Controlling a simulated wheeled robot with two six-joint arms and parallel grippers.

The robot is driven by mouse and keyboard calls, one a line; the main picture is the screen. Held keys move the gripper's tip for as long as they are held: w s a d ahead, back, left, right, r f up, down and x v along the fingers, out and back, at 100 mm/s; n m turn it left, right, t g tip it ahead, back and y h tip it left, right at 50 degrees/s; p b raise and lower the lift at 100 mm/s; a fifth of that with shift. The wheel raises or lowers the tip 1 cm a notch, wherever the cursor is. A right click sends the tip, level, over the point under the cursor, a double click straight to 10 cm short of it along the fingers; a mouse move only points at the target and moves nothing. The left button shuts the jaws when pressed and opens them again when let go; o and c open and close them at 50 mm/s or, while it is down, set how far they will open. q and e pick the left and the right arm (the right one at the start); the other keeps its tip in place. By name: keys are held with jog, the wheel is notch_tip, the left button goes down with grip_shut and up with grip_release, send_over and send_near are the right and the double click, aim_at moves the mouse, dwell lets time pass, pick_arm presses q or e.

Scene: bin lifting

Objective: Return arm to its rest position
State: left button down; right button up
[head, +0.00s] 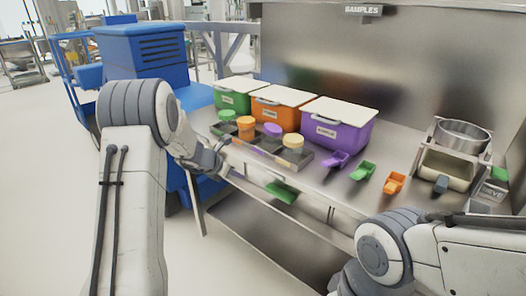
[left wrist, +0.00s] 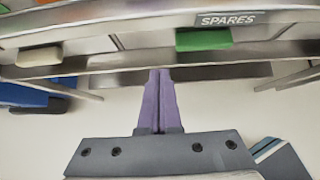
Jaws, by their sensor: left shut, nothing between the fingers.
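My left arm comes in from the left in the head view, and my left gripper (head: 218,160) is at the front left edge of the steel bench (head: 338,200), near the tray of jars. In the left wrist view the two purple fingers of my left gripper (left wrist: 160,72) are together and empty, pointing toward a metal shelf edge. My right arm shows at the bottom right of the head view. Its gripper is not visible.
Green (head: 233,98), orange (head: 274,115) and purple (head: 334,133) lidded bins stand on the bench. Several jars sit in a dark tray (head: 303,160). Small scoops and a sieve stand (head: 448,163) are to the right. A blue cart (head: 140,55) stands behind left.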

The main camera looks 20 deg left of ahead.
pick_arm(q)
jog(key=s+d+r+m+g+h+p, duration=0.1)
jog(key=s+d+r+m+g+p, duration=0.1)
jog(key=s+d+r+m, duration=0.35)
jog(key=s+d+r+m+g+p, duration=0.2)
jog(key=s+d+r+m, duration=0.1)
jog(key=s+d+m, duration=0.55)
jog(key=s+d+r+m+g+h+p, duration=0.15)
jog(key=s+d+r+m, duration=0.25)
jog(key=d, duration=0.6)
jog(key=s+a+r+m+g+y+p, duration=0.1)
jog(key=s+r+m+y+p, duration=0.1)
jog(key=s+m, duration=0.8)
jog(key=s+a+r+m+g+y+p, duration=0.1)
jog(key=s+r+m+y+p, duration=0.2)
jog(key=s+m, duration=0.7)
jog(key=s+p, duration=0.1)
jog(key=s, duration=0.3)
jog(key=shift+r+g, duration=0.15)
jog(key=shift+g, duration=0.2)
